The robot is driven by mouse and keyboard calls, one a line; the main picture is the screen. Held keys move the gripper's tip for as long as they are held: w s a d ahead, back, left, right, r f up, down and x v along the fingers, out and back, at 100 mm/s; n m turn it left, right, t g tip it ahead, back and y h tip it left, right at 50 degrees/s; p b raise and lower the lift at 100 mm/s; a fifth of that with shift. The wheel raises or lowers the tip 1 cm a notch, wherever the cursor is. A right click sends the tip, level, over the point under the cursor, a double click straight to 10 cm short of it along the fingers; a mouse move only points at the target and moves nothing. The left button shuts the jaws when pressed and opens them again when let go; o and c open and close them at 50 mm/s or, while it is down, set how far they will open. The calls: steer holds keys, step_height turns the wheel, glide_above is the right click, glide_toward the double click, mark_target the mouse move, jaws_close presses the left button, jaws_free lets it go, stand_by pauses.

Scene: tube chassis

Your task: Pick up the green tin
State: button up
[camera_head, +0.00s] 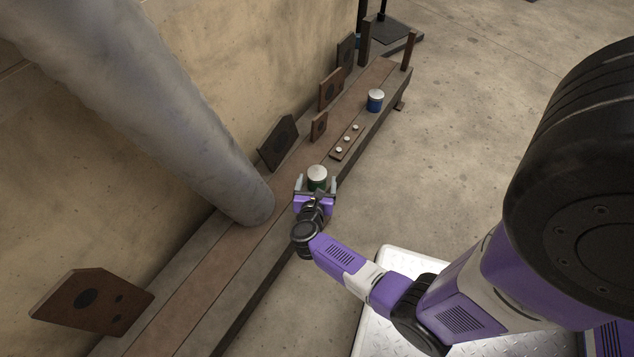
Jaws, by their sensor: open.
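The green tin (317,179) stands upright on the long wooden bench, with a pale round lid on top. My gripper (317,186) is open at the near side of the tin, with a finger to its left and one to its right. The gripper hides the lower part of the tin. I cannot tell whether either finger touches it.
A blue tin (375,100) and a strip with several white knobs (347,142) sit farther along the bench (185,318). Dark plaques (278,143) lean at the wall. A thick grey pipe (150,100) comes down left of my gripper. The floor at right is clear.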

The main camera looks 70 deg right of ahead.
mark_target(318, 170)
steer(key=b+x, duration=0.1)
steer(key=x, duration=0.2)
steer(key=b+x, duration=0.1)
steer(key=x, duration=0.1)
steer(key=shift+w+d, duration=0.25)
steer(key=shift+d, duration=0.15)
steer(key=shift+r, duration=0.1)
steer(key=shift+c, duration=0.4)
steer(key=c, duration=1.6)
steer(key=shift+r, duration=0.1)
